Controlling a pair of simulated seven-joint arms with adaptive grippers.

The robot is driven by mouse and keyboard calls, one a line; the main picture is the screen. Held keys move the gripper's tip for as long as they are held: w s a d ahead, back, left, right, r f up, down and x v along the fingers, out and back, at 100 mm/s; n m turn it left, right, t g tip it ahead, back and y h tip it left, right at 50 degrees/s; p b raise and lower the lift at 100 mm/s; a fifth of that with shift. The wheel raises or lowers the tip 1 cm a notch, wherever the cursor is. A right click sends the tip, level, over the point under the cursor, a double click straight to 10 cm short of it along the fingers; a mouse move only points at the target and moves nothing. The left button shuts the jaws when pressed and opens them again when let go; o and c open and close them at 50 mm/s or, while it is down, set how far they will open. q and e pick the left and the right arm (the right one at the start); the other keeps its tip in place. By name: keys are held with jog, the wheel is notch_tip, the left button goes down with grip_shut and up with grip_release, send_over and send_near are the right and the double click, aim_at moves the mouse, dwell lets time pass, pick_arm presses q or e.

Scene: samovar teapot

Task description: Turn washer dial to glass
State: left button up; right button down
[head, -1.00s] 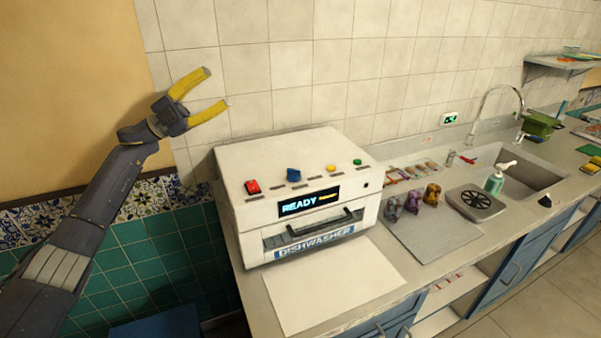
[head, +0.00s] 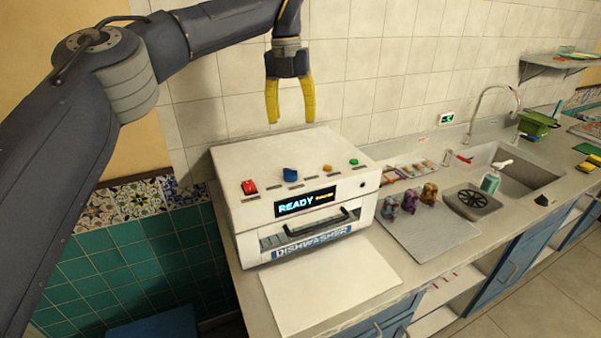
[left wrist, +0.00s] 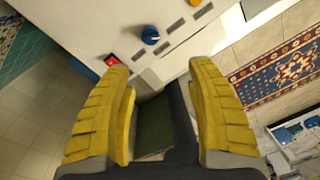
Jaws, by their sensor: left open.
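The white dishwasher (head: 290,160) stands on the counter with its display (head: 305,202) reading READY. Its blue dial (head: 290,174) is on the sloped top, between a red switch (head: 249,187) and a yellow button (head: 327,168). A green button (head: 353,161) is farther right. My left gripper (head: 290,120) points down above the back of the dishwasher, its yellow fingers open and empty. In the left wrist view the blue dial (left wrist: 150,35) shows beyond the open fingers (left wrist: 165,85), apart from them. The dial's labels are too small to read. My right gripper is not in view.
A tiled wall (head: 380,60) is close behind the dishwasher. A white sheet (head: 330,285) lies in front of it. Several small coloured figures (head: 410,202) stand on a tray to the right, beside the sink (head: 525,175). The dishwasher handle (head: 318,224) sticks out in front.

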pick_arm(q)
send_near(290, 173)
jog(key=shift+y, duration=0.4)
jog(key=f, duration=1)
jog(key=shift+w+d+f, duration=0.1)
jog(key=shift+w+d, duration=0.05)
jog(key=shift+d, duration=0.25)
grip_shut()
